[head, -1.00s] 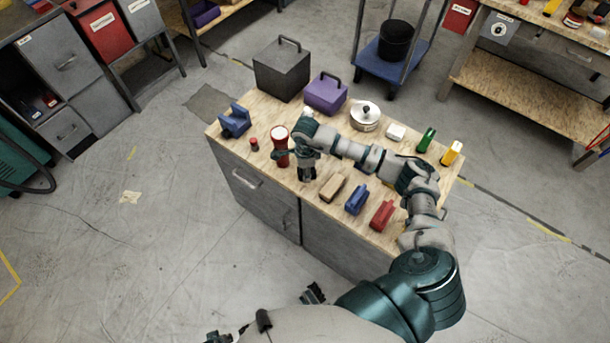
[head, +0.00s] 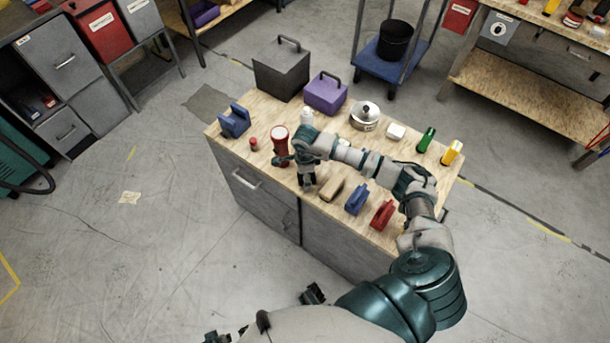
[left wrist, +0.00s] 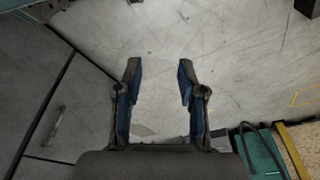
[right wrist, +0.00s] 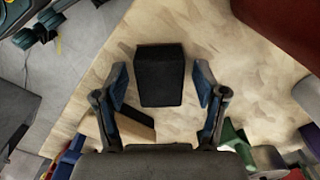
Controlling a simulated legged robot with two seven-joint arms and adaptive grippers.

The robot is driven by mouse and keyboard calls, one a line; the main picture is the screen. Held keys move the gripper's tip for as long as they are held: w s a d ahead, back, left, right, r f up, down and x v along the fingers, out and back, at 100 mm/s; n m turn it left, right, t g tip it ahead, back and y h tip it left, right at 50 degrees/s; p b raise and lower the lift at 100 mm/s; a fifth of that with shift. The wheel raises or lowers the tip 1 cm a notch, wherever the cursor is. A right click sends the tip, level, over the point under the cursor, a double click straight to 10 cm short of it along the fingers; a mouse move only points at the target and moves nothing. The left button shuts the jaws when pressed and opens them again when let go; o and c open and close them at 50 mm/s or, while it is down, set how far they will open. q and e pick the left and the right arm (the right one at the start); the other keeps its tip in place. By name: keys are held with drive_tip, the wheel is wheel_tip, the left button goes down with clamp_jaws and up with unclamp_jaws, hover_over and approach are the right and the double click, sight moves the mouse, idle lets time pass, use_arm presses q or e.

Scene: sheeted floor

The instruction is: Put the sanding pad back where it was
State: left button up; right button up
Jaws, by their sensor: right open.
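A black block (right wrist: 160,75) stands on the wooden bench top between the fingers of my right gripper (right wrist: 160,84) in the right wrist view. The fingers are open, with a gap on each side of the block. A tan block with a dark side (right wrist: 132,124) lies close by, partly behind the left finger; it also shows in the head view (head: 332,190). I cannot tell for sure which of these is the sanding pad. My right gripper (head: 307,183) is low over the bench in the head view. My left gripper (left wrist: 158,82) is open and empty over the floor.
On the bench (head: 275,215), a red cylinder (head: 280,150) stands close left of the right gripper. Blue (head: 357,200) and red (head: 382,214) handled pieces lie right of the tan block. A pot (head: 365,116), purple box (head: 325,95) and dark box (head: 282,72) stand behind.

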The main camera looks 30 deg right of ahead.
use_arm(q)
drive_tip(key=f, duration=0.1)
drive_tip(key=f+p, duration=0.1)
drive_tip(key=f, duration=0.1)
drive_tip(key=shift+s+a, duration=0.1)
drive_tip(key=shift+s, duration=0.2)
use_arm(e)
wheel_tip(320, 180, up, 12)
use_arm(q)
drive_tip(key=shift+s, duration=0.15)
